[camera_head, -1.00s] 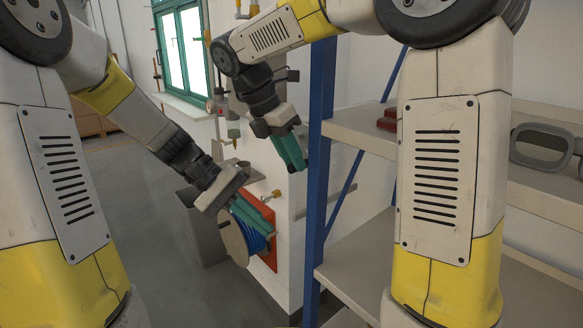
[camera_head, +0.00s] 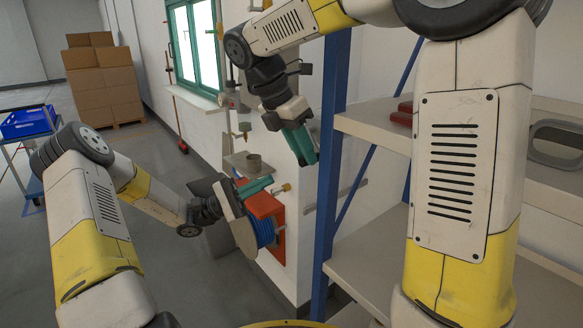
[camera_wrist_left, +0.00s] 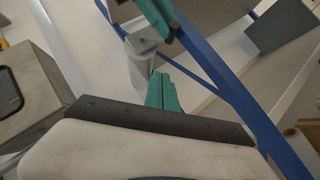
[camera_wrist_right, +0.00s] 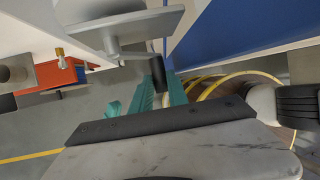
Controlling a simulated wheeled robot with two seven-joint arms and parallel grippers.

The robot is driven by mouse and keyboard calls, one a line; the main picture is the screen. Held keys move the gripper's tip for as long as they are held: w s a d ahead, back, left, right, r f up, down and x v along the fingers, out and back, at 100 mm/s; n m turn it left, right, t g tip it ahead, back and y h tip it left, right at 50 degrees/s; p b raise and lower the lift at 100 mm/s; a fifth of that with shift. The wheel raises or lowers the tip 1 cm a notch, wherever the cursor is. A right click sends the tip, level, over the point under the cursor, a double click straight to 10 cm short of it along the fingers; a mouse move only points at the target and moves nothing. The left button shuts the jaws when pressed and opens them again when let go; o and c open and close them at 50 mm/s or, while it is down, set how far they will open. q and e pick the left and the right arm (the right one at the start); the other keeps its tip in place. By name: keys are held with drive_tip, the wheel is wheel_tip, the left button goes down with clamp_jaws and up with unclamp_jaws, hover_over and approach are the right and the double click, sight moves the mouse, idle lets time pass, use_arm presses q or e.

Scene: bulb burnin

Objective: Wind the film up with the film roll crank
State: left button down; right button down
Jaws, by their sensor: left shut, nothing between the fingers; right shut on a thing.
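The film roll crank shows in the right wrist view as a pale arm (camera_wrist_right: 119,52) under a grey-white plate (camera_wrist_right: 125,28), with a dark handle (camera_wrist_right: 157,73) at its end. My right gripper (camera_head: 307,158) points down beside the wall, left of the blue post, and its teal fingers are shut on that handle. The crank is hidden in the head view. No film can be made out.
A blue post (camera_head: 333,150) and pale shelves (camera_head: 372,250) stand to the right. A blue crate (camera_head: 28,122) and cartons (camera_head: 95,85) are at the left. Open floor lies between.

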sight(304, 160)
use_arm(q)
drive_tip(key=x, duration=0.4)
drive_tip(key=s+r+x, duration=0.1)
drive_tip(key=x, duration=0.3)
drive_tip(key=s+x, duration=0.1)
drive_tip(key=x, duration=0.3)
drive_tip(key=shift+s+a+r, duration=0.15)
drive_tip(key=shift+s+r, duration=0.05)
drive_tip(key=shift+r, duration=0.15)
